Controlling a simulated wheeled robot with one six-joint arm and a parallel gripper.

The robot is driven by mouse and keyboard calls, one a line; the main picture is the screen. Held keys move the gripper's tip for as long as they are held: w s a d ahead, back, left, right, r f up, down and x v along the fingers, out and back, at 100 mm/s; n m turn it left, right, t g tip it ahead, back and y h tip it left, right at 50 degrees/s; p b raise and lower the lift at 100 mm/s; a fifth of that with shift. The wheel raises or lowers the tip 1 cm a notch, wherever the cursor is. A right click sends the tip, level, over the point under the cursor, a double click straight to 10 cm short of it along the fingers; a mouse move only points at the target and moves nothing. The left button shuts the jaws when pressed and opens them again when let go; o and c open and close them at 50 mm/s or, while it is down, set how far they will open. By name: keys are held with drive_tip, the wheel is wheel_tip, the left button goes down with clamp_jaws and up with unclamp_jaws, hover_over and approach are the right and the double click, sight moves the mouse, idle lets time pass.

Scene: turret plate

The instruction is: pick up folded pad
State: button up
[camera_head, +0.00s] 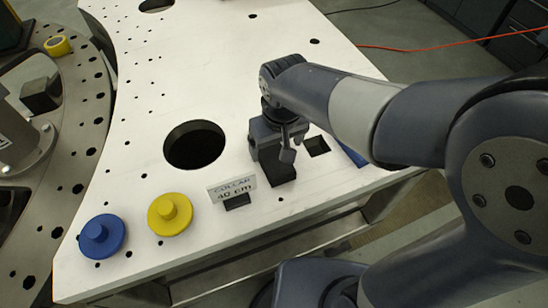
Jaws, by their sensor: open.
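My gripper (276,152) is over the white plate (235,60), near its front edge, pointing down. Its jaws are open, and the arm comes in from the right. A dark, blocky shape (281,170) shows right under the gripper; I cannot tell whether it is the folded pad, part of the gripper or an opening. A blue flat piece (352,153) lies at the plate's front right edge, mostly hidden behind my arm. It may be the folded pad, but too little of it shows to be sure.
A sign reading "COLLAR 40 cm" (232,188) stands left of the gripper. A yellow knob (170,214) and a blue knob (102,236) sit further left. The plate has a large round hole (194,145) and a square opening (316,146). A round drilled table (75,120) adjoins at left.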

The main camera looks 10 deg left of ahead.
sight(274, 157)
drive_tip(key=shift+w+a+f+p, duration=0.1)
drive_tip(key=shift+f+p, duration=0.05)
drive_tip(key=shift+f, duration=0.8)
drive_tip(key=shift+w+a+f+p, duration=0.1)
drive_tip(key=shift+w+f+p, duration=0.05)
drive_tip(key=shift+f, duration=0.85)
drive_tip(key=shift+w+a+f+p, duration=0.1)
drive_tip(key=shift+f+p, duration=0.05)
drive_tip(key=shift+f, duration=0.8)
drive_tip(key=c, duration=1.1)
drive_tip(key=shift+o, duration=0.2)
drive_tip(key=shift+r, duration=0.1)
wheel_tip(274, 157, up, 10)
drive_tip(key=shift+b, duration=0.35)
drive_tip(key=o, duration=0.5)
drive_tip(key=shift+c, duration=0.2)
drive_tip(key=c, duration=0.4)
